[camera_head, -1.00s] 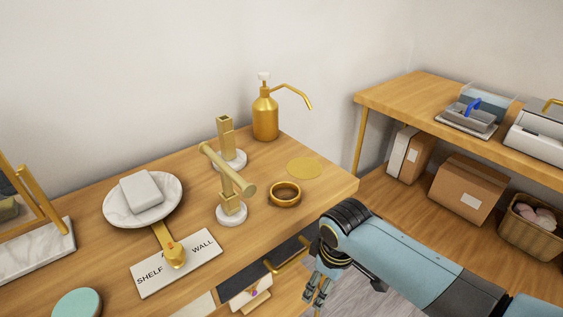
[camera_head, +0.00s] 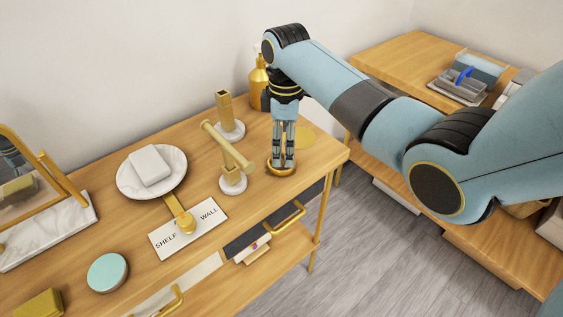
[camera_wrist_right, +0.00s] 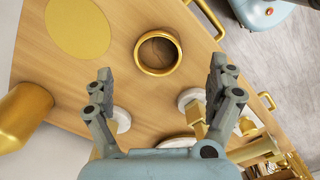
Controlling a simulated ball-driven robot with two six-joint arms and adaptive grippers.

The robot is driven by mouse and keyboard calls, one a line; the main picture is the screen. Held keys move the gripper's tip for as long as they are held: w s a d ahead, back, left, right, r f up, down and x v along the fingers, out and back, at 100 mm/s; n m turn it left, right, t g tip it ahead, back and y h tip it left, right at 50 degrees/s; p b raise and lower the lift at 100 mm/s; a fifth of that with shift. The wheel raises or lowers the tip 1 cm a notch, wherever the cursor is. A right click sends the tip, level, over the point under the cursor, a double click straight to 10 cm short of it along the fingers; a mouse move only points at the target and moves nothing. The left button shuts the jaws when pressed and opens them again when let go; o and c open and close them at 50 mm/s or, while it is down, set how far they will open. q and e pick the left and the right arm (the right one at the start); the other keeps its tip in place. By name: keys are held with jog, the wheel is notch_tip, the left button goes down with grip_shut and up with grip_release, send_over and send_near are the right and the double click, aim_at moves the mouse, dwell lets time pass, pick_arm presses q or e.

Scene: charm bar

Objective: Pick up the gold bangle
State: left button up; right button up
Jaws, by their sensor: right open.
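The gold bangle (camera_head: 281,171) lies flat on the wooden table near its right end. In the right wrist view the whole bangle (camera_wrist_right: 141,66) shows as a round gold ring, beyond the fingertips and roughly between their lines. My right gripper (camera_head: 284,164) points down over the bangle and hides part of it in the head view. In the right wrist view its fingers (camera_wrist_right: 162,80) are spread wide with nothing between them. The left gripper does not show.
A gold T-shaped stand (camera_head: 235,177) on a white base is close left of the bangle. A gold square post (camera_head: 225,112) and the gold dispenser (camera_head: 258,86) stand behind. A flat gold disc (camera_wrist_right: 77,28) lies beside the bangle. A marble dish (camera_head: 127,182) sits further left.

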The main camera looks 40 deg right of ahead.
jog(key=f, duration=0.6)
jog(key=shift+w, duration=0.2)
jog(key=shift+c, duration=0.4)
jog(key=c, duration=1.2)
